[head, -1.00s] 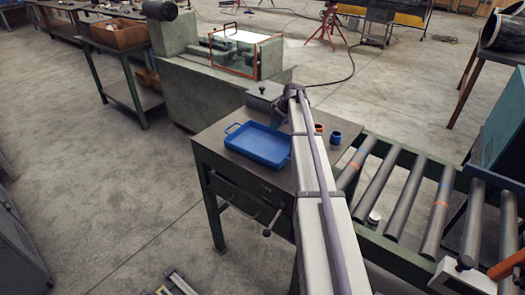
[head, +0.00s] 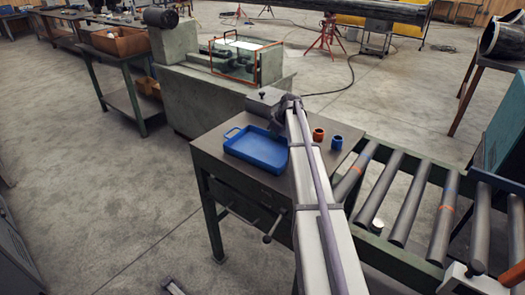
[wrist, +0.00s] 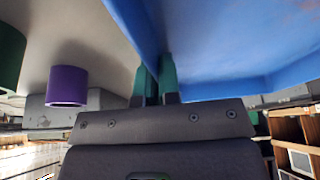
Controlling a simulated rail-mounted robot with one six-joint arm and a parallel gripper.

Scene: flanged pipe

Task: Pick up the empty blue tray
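The blue tray (head: 258,148) lies on the dark top of the workbench, left of my arm, and looks empty inside. A loop handle shows at its left end. Its right end is hidden behind my arm in the head view. In the wrist view the tray (wrist: 225,45) fills the upper right. My gripper (wrist: 156,78) has its two teal fingers close together, one on each side of the tray's wall, and looks shut on that wall. The fingertips are partly hidden, and the head view does not show them. I see no clear gap between tray and bench.
An orange cup (head: 319,134) and a blue cup (head: 337,143) stand right of my arm; the wrist view shows a purple cup (wrist: 67,86) and a green one (wrist: 9,58). A roller conveyor (head: 405,208) adjoins the bench (head: 225,172) on the right. A machine stands behind.

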